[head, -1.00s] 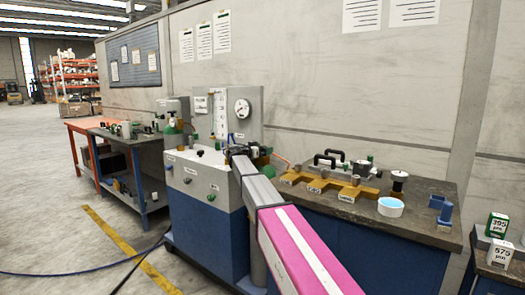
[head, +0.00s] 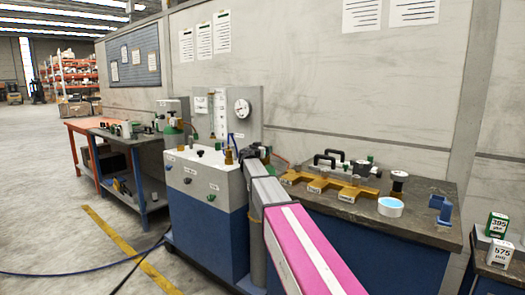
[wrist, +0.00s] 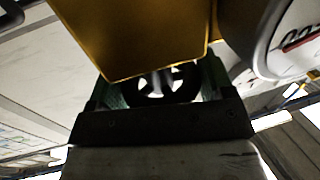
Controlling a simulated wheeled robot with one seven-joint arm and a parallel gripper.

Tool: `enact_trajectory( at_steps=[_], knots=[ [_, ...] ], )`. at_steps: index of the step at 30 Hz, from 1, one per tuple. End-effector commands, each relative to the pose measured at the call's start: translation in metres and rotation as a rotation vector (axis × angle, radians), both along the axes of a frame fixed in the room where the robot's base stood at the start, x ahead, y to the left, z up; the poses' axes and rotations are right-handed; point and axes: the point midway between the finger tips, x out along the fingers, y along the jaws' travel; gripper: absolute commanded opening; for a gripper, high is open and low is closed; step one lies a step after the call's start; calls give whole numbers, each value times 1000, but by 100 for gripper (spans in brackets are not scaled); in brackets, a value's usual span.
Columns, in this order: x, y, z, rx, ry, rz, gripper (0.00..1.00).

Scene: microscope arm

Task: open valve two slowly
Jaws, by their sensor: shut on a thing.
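My gripper (head: 250,153) is at the right side of the top of the blue-and-white cart (head: 205,182) in the head view. In the wrist view, my gripper (wrist: 158,85) has its fingers on either side of a black spoked handwheel (wrist: 155,88) and is shut on it. A brass-coloured block (wrist: 135,35) in front covers the wheel's upper part. Small brass fittings (head: 228,155) stand on the cart just left of my gripper in the head view. The cart's labels are too small to read, so I cannot tell which valve this wheel is.
A round gauge (head: 242,108) is on the grey panel behind the cart; a gauge face (wrist: 298,40) is close at the right in the wrist view. Several small knobs are on the cart's front. The bench (head: 425,198) at right holds a yellow stand (head: 330,184) and a white dish (head: 390,207).

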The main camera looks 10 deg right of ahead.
Motion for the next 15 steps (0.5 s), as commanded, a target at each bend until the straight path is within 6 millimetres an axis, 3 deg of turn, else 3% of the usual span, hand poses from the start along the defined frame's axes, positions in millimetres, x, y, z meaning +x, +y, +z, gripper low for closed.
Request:
enact_trajectory(
  at_steps=[14,15],
  knots=[
    [-1,0,0,0,0,56,51],
    [-1,0,0,0,0,56,84]
  ],
)
